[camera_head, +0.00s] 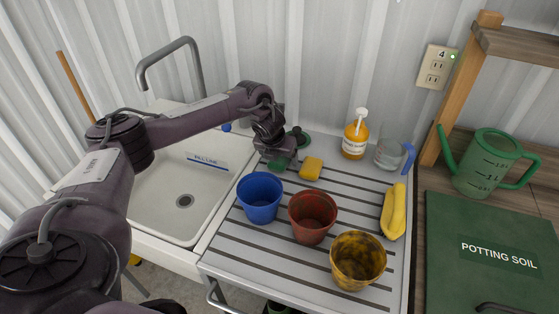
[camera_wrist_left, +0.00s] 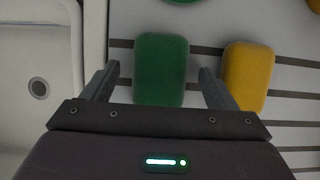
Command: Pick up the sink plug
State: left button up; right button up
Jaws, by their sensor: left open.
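A round dark green piece that looks like the sink plug (camera_head: 298,137) lies at the back of the slatted drainboard, just behind my left gripper. A sliver of its edge shows at the top of the left wrist view (camera_wrist_left: 183,2). My left gripper (camera_head: 282,164) is open, low over the back left of the drainboard. In the wrist view a green sponge (camera_wrist_left: 160,70) lies between and just beyond its fingers, with gaps on both sides. A yellow sponge (camera_head: 311,168) lies just right of the gripper. The right gripper is not in view.
The white sink (camera_head: 155,200) with its drain (camera_head: 184,201) is left. Blue (camera_head: 260,198), red (camera_head: 312,217) and yellow-brown (camera_head: 357,261) pots stand in front. A soap bottle (camera_head: 355,137), clear jug (camera_head: 391,151) and banana (camera_head: 394,211) are right. A metal faucet (camera_head: 172,52) rises behind.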

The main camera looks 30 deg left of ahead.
pick_arm(q)
jog(key=shift+c, duration=0.4)
jog(key=c, duration=1)
